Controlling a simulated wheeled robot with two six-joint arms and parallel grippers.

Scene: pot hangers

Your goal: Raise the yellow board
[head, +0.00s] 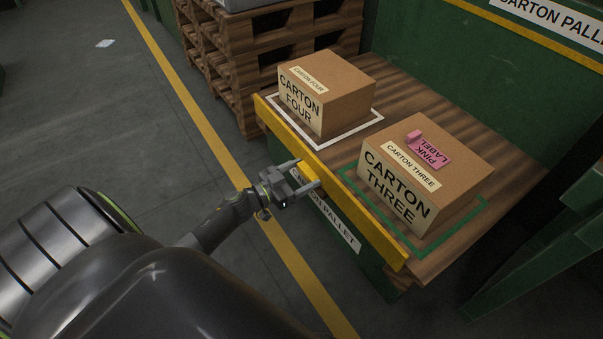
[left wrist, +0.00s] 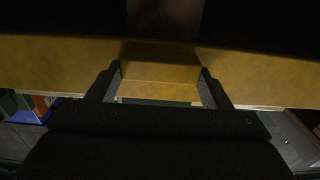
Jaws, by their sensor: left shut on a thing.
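The yellow board (head: 345,200) runs along the front edge of the wooden pallet top in the head view. It also fills the width of the left wrist view (left wrist: 50,62). A yellow block-like grip (head: 307,172) sticks out from its front face. My left gripper (head: 308,175) is at this grip, with one finger on each side of it. In the left wrist view the grip (left wrist: 160,82) sits between the two fingers, and the gripper is shut on it. My right gripper is in neither view.
Carton four (head: 327,92) stands inside a white outline behind the board. Stacked wooden pallets (head: 225,60) are at the back left. Open floor (head: 70,110) lies to the left.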

